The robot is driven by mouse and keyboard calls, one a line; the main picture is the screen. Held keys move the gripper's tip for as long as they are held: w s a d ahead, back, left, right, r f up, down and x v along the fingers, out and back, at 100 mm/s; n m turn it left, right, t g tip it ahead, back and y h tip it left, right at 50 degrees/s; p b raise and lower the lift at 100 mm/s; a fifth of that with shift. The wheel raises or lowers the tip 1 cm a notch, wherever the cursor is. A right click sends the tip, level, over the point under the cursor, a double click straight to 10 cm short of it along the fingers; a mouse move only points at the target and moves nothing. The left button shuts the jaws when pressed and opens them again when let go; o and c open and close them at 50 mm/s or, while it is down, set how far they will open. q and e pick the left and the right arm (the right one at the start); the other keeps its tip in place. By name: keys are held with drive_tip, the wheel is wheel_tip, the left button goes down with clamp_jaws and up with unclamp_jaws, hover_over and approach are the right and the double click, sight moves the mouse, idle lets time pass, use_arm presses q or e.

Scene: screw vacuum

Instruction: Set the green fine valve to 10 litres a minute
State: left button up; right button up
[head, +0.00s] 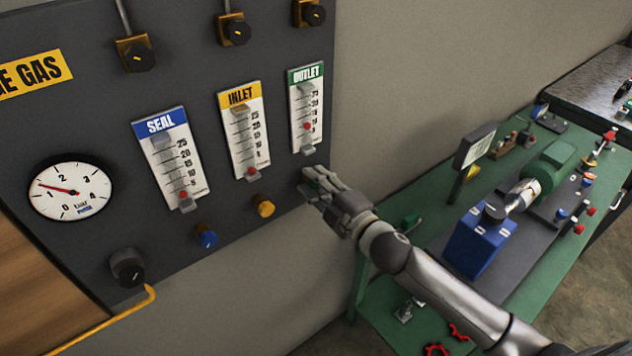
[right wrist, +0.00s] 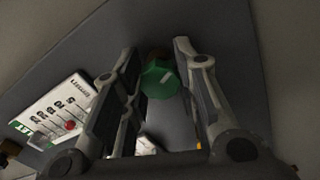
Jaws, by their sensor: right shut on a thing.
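The green fine valve knob (right wrist: 160,78) sits between the two fingers of my right gripper (right wrist: 163,85) in the right wrist view, and the fingers are shut on it. In the head view my right gripper (head: 312,183) is at the lower right edge of the grey panel, just below the OUTLET flowmeter, and hides the knob. The green-topped OUTLET flowmeter (head: 306,105) has a red float (head: 307,126) in the lower part of its scale; the exact reading is too small to tell. The flowmeter also shows in the right wrist view (right wrist: 58,108). My left gripper is not in view.
The SEAL flowmeter (head: 167,158) and INLET flowmeter (head: 243,130) have floats near the bottom. A blue knob (head: 206,236) and a yellow knob (head: 265,207) sit below them. A pressure gauge (head: 70,190) is at left. A green bench (head: 400,330) with a pump stands at right.

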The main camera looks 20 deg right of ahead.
idle(0.5)
drive_tip(key=o, duration=1.1)
drive_tip(key=shift+c, duration=0.2)
drive_tip(key=shift+s, duration=0.15)
drive_tip(key=v, duration=1.1)
drive_tip(key=shift+s+d, duration=0.15)
drive_tip(key=shift+s, duration=0.25)
